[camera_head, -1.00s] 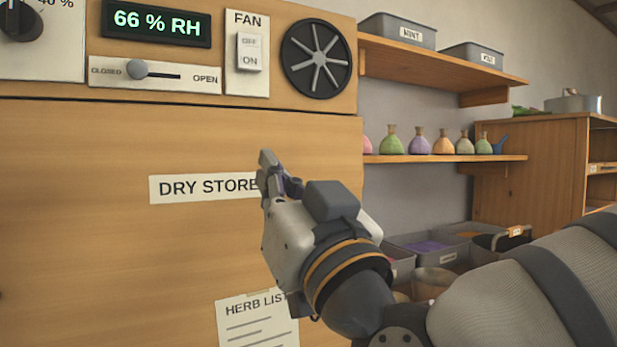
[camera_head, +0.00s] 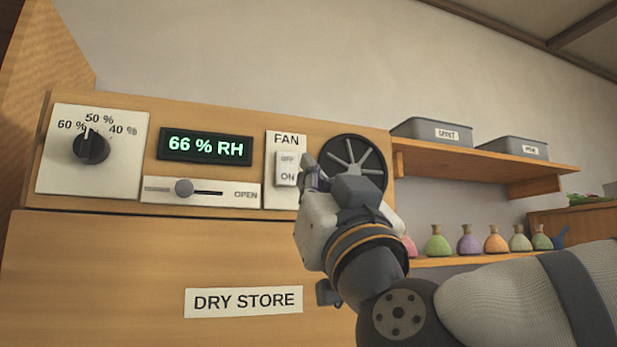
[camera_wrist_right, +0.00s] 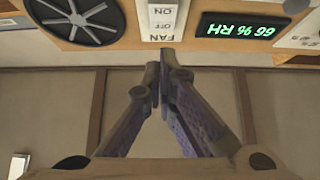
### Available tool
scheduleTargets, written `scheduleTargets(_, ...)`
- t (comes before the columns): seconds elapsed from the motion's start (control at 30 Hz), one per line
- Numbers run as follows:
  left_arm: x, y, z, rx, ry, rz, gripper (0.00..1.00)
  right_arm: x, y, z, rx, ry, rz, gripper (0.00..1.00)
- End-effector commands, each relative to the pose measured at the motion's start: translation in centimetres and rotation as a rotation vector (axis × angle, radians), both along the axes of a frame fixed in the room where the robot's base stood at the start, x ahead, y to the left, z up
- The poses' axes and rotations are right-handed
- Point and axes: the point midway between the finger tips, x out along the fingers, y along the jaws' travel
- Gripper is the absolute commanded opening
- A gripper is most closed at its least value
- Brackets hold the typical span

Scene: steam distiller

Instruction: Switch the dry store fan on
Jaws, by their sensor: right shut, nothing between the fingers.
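The fan switch (camera_head: 286,169) is a white rocker marked OFF above and ON below, on a plate labelled FAN. The round dark fan (camera_head: 352,168) is just right of it, partly hidden by my right gripper. My right gripper (camera_head: 308,168) is shut and empty, its tips close to the right edge of the switch in the head view. In the right wrist view, upside down, the shut fingertips (camera_wrist_right: 160,56) point at the FAN plate (camera_wrist_right: 163,22). Contact cannot be told. My left gripper is not in view.
A humidity dial (camera_head: 91,146), a green display (camera_head: 205,148) reading 66 % RH and a slider (camera_head: 185,188) sit left of the switch. Shelves with grey bins (camera_head: 430,133) and coloured flasks (camera_head: 468,241) are at the right.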

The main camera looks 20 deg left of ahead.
Motion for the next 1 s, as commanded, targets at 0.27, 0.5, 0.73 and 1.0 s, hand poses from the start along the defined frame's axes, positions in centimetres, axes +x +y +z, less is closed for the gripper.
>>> scheduleTargets(0.27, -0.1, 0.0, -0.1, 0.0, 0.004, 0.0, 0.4, 4.1, 2.6, 1.4, 0.0, 0.006, 0.0, 0.0)
scheduleTargets(0.5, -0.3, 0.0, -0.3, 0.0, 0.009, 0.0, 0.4, 5.4, 3.6, 1.4, -0.001, 0.001, 0.0, 0.0)
scheduleTargets(0.73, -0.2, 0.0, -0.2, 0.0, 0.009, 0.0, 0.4, 5.4, 3.6, 1.5, -0.001, 0.0, 0.001, 0.0)
scheduleTargets(1.0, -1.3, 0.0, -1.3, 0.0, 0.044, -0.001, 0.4, 6.3, 2.1, 0.7, 0.035, -0.038, -0.008, 0.0)
